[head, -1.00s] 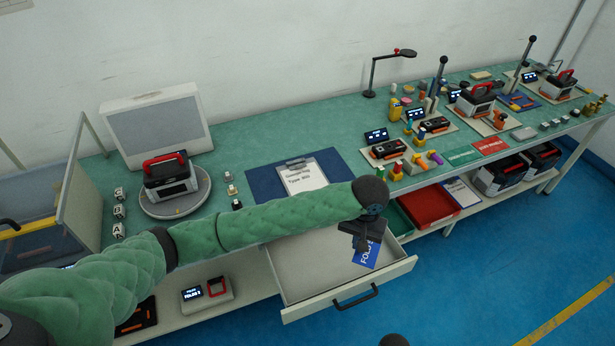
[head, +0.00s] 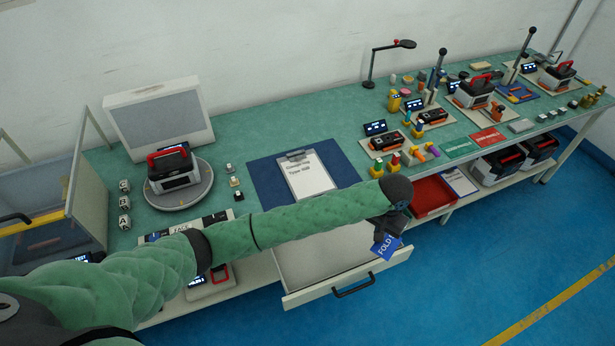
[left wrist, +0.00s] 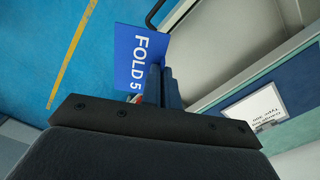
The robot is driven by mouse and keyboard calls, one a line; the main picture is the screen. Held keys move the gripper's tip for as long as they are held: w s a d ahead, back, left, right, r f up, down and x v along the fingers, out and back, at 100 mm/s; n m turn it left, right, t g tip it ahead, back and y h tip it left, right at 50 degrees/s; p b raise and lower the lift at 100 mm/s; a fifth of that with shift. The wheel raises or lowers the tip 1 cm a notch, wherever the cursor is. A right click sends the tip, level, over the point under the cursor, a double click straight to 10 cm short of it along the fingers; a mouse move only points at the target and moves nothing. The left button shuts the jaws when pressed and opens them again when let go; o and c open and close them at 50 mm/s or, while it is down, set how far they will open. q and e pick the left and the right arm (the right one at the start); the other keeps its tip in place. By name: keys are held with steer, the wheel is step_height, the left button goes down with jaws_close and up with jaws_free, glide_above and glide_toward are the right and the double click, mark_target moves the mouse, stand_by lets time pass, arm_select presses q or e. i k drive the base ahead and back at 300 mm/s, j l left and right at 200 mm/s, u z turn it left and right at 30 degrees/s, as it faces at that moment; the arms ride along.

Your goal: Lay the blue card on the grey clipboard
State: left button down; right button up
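The blue card (head: 388,246), printed "FOLD" and a digit, hangs from my left gripper (head: 384,229) above the right end of the open drawer. In the left wrist view the card (left wrist: 138,60) is pinched at one edge between the fingers (left wrist: 163,88). The grey clipboard (head: 294,156) lies on the dark blue mat on the bench, a white sheet covering most of it. It also shows at the right of the left wrist view (left wrist: 257,107). The gripper and card are right of and in front of it, apart from it. My right gripper is not in view.
The open drawer (head: 325,262) juts out below the bench edge. A red tray (head: 433,196) sits on the shelf to its right. The blue mat (head: 262,176) has free room around the clipboard. Left of it are small blocks and a turntable (head: 180,198) with a device.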

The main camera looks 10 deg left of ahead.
mark_target(309, 179)
steer(key=i+j, duration=0.85)
